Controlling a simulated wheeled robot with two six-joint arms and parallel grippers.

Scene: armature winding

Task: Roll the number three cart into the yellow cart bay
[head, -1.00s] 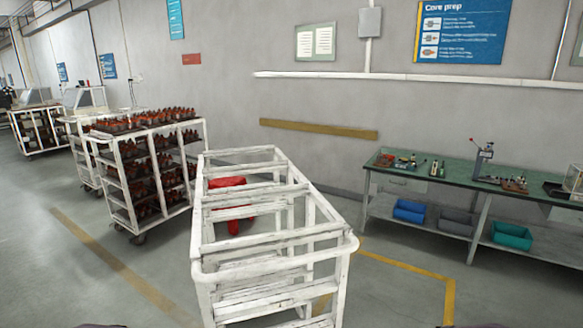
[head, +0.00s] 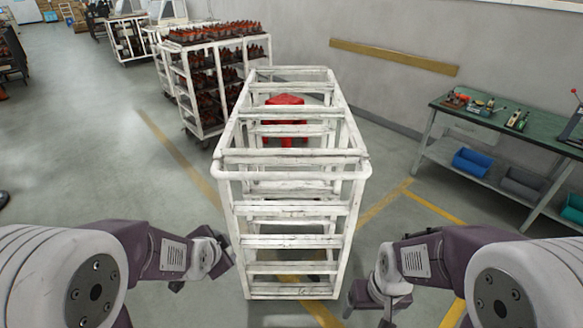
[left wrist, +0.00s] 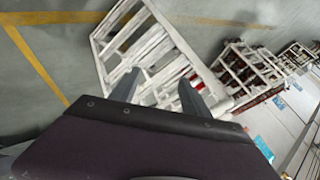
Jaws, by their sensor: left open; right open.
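A white, scuffed, open-frame cart (head: 291,212) stands upright straight ahead, its top handle bar (head: 290,174) facing me. Its shelves look empty, and no number is readable on it. The frame also shows in the left wrist view (left wrist: 180,50). Yellow floor lines (head: 433,205) mark a bay to the right of and partly under the cart. My left gripper (head: 205,272) is open and empty, left of the cart's near end; its fingers (left wrist: 160,92) show in the wrist view. My right gripper (head: 368,311) is open, low at the cart's right near corner. Neither visibly holds the cart.
A red stool (head: 285,101) shows through the cart's frame. A loaded rack cart (head: 205,85) stands behind left. Floor at left is clear.

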